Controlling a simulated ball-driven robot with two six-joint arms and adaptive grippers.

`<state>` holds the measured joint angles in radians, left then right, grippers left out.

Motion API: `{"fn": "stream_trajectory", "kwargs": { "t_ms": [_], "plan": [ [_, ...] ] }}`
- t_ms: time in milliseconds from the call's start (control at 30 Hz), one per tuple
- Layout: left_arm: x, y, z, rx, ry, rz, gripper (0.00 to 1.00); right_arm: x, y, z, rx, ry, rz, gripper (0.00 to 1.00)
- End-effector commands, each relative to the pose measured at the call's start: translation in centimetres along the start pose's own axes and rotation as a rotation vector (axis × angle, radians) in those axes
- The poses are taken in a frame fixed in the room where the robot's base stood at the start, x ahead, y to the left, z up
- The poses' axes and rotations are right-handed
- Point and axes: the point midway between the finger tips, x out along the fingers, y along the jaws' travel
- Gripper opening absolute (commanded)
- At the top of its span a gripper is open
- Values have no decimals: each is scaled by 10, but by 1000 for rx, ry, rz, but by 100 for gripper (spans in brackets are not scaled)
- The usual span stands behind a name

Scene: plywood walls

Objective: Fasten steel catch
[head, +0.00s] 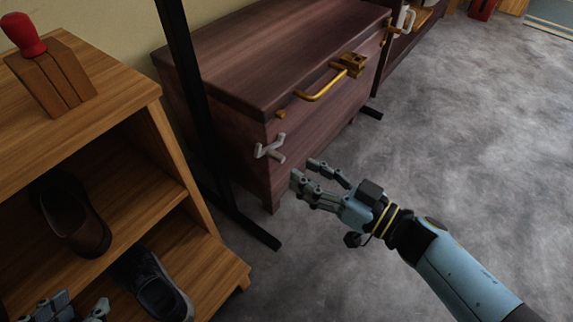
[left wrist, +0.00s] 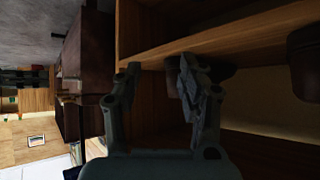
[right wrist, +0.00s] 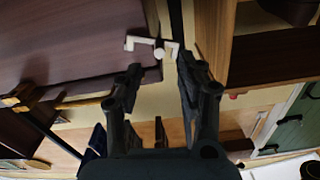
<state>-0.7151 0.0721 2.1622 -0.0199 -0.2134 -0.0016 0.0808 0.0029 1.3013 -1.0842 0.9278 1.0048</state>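The steel catch (head: 270,149) is a pale grey, branched handle on the near end of the dark wooden chest's front. It also shows in the right wrist view (right wrist: 158,49), beyond the fingertips. I cannot tell whether it is fastened. My right gripper (head: 308,175) is open and empty, in front of the chest and a little right of the catch, apart from it. My left gripper (head: 75,309) shows only partly at the bottom left of the head view, by the shoe shelf. The left wrist view shows its fingers (left wrist: 160,80) apart with nothing held.
The chest (head: 255,55) has a brass handle and latch (head: 325,84) on its front. A black post (head: 190,90) stands near its left end. The wooden shelf (head: 150,130) holds dark shoes (head: 70,215) and a red-handled block (head: 50,75). The grey floor (head: 460,150) at right is clear.

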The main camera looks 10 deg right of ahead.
Motion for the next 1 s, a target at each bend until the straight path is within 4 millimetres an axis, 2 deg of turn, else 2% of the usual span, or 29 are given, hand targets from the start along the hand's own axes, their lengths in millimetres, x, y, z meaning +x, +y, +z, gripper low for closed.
{"fn": "stream_trajectory", "kwargs": {
  "t_ms": [33,167,300,500,733,1000],
  "plan": [
    [1,1,8,1,21,0,40,9,0,4,3,1,0,38],
    [-2,4,14,5,99,2,40,29,0,4,4,0,2,38],
    [-1,4,-5,13,210,2,40,45,0,3,3,-2,1,38],
    [-2,5,-17,18,279,2,40,55,0,1,0,-1,2,38],
    [-2,5,-19,19,284,2,40,55,0,0,0,-1,1,38],
    [-2,5,-18,19,283,2,40,55,0,1,0,-1,1,4]
  ]
}}
